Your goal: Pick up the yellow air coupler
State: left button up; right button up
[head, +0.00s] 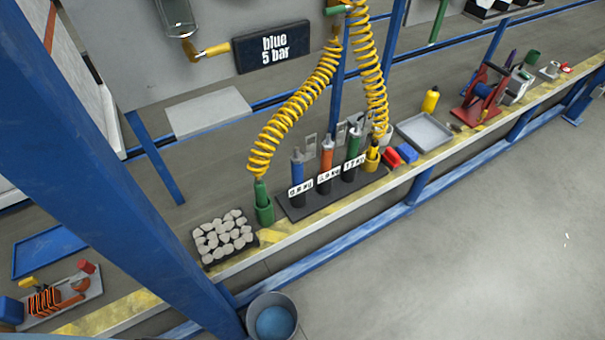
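A yellow piece with a dark top (372,156), which looks like the yellow air coupler, stands upright on the bench just right of the tool rack. The right yellow coiled hose (371,75) hangs down close behind it; I cannot tell whether they are joined. The left coiled hose (287,112) runs down to a green coupler (260,191) that sits in a green holder (265,212). Neither of my grippers is in the head view.
A dark rack (295,211) holds blue, orange and green tools. Red (390,158) and blue (407,153) blocks, a grey tray (424,132) and a yellow bottle (430,101) lie to the right. A stone-filled tray (253,237) is left. A blue post (95,150) crosses the left foreground.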

aim_at(373, 147)
jog(key=u, duration=0.05)
jog(key=k, duration=0.5)
jog(key=z, duration=1.4)
jog(key=i, duration=2.05)
jog(key=u, duration=0.65)
